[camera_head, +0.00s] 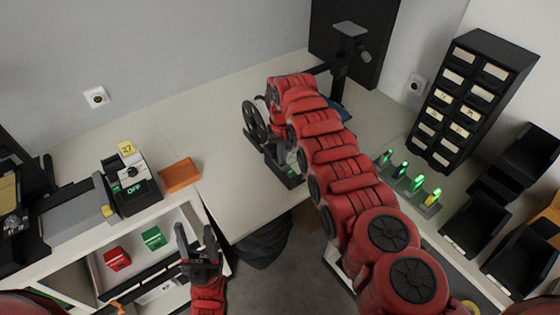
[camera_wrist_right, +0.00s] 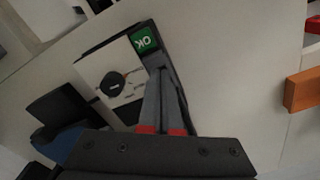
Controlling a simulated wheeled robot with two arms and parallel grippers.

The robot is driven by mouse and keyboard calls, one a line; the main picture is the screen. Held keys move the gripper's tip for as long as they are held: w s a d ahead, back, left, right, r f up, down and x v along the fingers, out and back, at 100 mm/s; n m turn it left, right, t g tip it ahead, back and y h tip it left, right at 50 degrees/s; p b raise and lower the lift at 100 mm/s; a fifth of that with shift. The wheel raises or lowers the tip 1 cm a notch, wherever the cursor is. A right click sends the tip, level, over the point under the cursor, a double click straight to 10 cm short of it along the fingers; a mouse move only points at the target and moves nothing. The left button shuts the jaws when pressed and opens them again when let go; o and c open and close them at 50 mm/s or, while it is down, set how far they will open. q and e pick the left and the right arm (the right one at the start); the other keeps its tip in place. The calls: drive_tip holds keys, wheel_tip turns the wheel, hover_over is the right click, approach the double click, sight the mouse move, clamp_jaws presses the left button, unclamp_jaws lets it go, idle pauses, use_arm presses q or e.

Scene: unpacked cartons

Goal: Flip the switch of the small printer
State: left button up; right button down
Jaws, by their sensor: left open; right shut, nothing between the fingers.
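A small dark device with a white face (camera_wrist_right: 100,75), a round black knob (camera_wrist_right: 112,82) and a green "OK" label (camera_wrist_right: 146,39) lies under my right gripper (camera_wrist_right: 152,68). That gripper is shut and empty, its fingertips close by the label; I cannot tell whether they touch. In the head view the device (camera_head: 288,174) is mostly hidden by my right arm. Another device (camera_head: 131,183) on the left counter has an "OFF" sign and a yellow tag. I cannot tell for sure which is the small printer. My left gripper (camera_head: 198,245) is open and empty by the drawer.
An orange block (camera_head: 180,175) lies beside the left device. A drawer holds a red box (camera_head: 117,259) and a green box (camera_head: 153,238). Green-lit items (camera_head: 416,184), a black drawer cabinet (camera_head: 470,100) and black bins (camera_head: 480,222) stand at right. The counter's middle is clear.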

drive_tip(key=shift+s, duration=0.1)
drive_tip(key=shift+r+p, duration=0.85)
drive_tip(key=shift+p, duration=0.1)
wheel_tip(320, 180, up, 3)
drive_tip(key=shift+p, duration=1.2)
drive_tip(key=shift+r+p, duration=0.55)
drive_tip(key=shift+r, duration=0.55)
drive_tip(key=shift+f, duration=0.1)
